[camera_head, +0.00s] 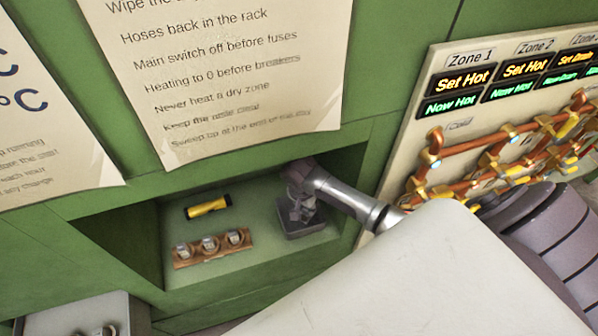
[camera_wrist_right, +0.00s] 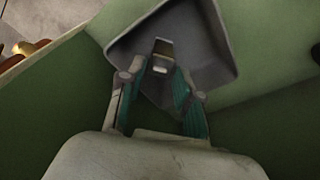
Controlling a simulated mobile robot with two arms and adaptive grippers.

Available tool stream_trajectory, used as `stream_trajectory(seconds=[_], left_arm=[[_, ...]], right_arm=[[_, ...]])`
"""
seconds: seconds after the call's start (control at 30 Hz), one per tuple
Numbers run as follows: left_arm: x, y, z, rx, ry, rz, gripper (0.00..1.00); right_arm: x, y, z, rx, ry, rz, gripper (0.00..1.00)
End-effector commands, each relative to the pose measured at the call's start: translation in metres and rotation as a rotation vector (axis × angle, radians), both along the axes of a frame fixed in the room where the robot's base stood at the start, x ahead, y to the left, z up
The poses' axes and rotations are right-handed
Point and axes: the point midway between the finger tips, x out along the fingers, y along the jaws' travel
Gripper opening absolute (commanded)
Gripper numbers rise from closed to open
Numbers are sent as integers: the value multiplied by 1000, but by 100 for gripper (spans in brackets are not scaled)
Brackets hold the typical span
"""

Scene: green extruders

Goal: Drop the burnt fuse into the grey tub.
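The grey tub (camera_head: 306,232) stands at the right end of the green recess. My right gripper (camera_head: 302,208) reaches in from the right and points down over the tub's opening. In the wrist view the open tub (camera_wrist_right: 218,62) is behind the fingers. My right gripper (camera_wrist_right: 160,70) is partly closed there, its fingertips on either side of a small grey piece with a pale end, which looks like the burnt fuse (camera_wrist_right: 161,55). The fuse is hidden in the head view. My left gripper is not in view.
A yellow cylinder with black ends (camera_head: 208,206) lies on the recess floor left of the tub. A brown rack (camera_head: 213,249) with metal-topped pieces stands in front of it. The recess walls are close around my gripper. A panel with copper pipes (camera_head: 480,150) is to the right.

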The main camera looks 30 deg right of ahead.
Motion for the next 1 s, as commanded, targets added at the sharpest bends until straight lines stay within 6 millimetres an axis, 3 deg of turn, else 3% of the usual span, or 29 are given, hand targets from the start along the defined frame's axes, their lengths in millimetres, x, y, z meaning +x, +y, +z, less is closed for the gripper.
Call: stream_trajectory(seconds=[0.1, 0.43, 0.8, 1.0], left_arm=[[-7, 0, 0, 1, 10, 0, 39], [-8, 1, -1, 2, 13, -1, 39], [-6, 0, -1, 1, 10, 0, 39], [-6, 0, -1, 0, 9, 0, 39]], right_arm=[[0, 0, 0, 0, 0, 0, 55], [0, 0, 4, 0, 0, 0, 55], [-3, 8, 59, 2, -4, 1, 55], [-4, 10, 74, 0, -1, 0, 55]])
